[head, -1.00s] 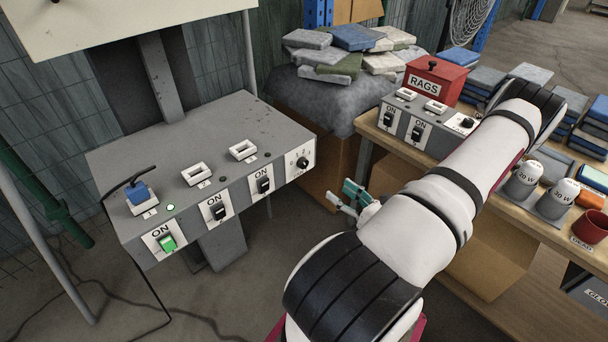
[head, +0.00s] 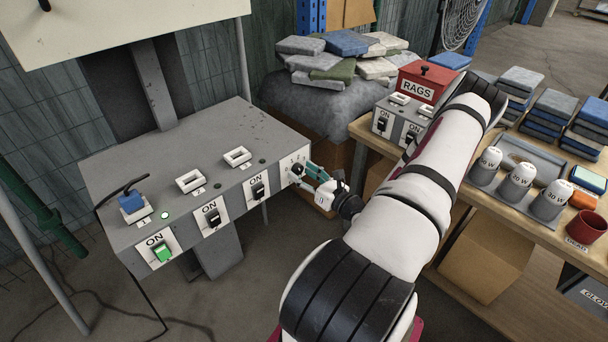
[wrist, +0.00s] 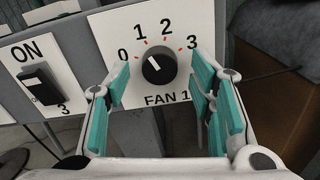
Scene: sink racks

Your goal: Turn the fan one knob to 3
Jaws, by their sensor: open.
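The FAN 1 knob (wrist: 158,67) is a round black dial on a white plate marked 0, 1, 2, 3. Its white pointer line tilts up and left, roughly toward the 1. My gripper (wrist: 160,82) is open, with one teal-padded finger left of the knob and one right of it. Both fingers look apart from the knob. In the head view my gripper (head: 307,173) is at the right end of the grey control box (head: 130,190) and partly hides the knob (head: 296,170).
Switch 3 (wrist: 40,85) sits just left of the dial plate. Other switches, one lit green (head: 162,252), line the box front. A workbench (head: 360,128) with a red RAGS box (head: 425,85) and lamps stands to the right. Cloths are piled behind.

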